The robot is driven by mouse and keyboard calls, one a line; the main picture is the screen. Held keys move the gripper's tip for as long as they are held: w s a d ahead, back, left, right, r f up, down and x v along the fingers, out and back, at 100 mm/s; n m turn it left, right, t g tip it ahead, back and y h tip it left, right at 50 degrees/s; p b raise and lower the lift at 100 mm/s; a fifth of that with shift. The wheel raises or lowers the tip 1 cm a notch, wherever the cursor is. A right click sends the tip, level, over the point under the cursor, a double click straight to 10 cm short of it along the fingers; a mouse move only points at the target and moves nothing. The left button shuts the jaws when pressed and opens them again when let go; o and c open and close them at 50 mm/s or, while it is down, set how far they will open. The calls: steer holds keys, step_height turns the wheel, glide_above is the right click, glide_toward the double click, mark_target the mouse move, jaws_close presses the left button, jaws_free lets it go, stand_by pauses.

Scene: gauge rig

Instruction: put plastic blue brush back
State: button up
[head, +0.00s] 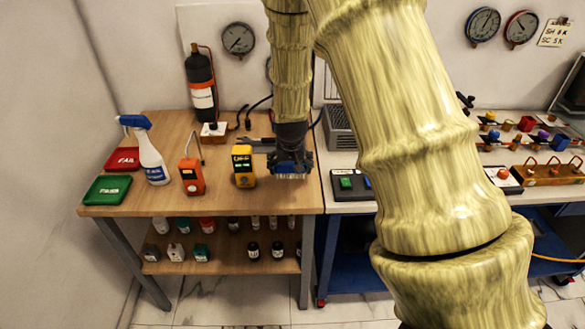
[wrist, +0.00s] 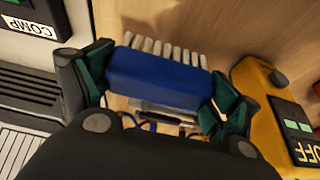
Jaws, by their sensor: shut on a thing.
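The plastic blue brush (wrist: 158,78) is between the two fingers of my gripper (wrist: 160,92) in the wrist view. It has a blue block body and a row of white bristles that point away from my palm. My gripper is shut on it, with a green-padded finger at each end. In the head view my gripper (head: 291,160) is over the right part of the wooden table, and the brush (head: 291,176) shows below it, bristles down. I cannot tell whether the bristles touch the table.
A yellow device (head: 243,168) stands close left of my gripper. Further left are an orange device (head: 192,176), a spray bottle (head: 150,155), a red tray (head: 122,159) and a green tray (head: 106,189). The wooden table's (head: 235,198) front strip is clear. A grey vented box (head: 341,128) stands to the right.

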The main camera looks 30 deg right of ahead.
mark_target(292, 170)
steer(key=shift+w+d+f, duration=0.1)
steer(key=shift+w+d, duration=0.3)
steer(key=shift+d, duration=0.3)
steer(key=shift+f+p, duration=0.75)
steer(key=shift+f, duration=0.95)
steer(key=shift+f, duration=0.15)
steer(key=o, duration=0.9)
steer(key=shift+r, duration=0.25)
steer(key=shift+b+v, duration=1.1)
steer(key=shift+v, duration=4.8)
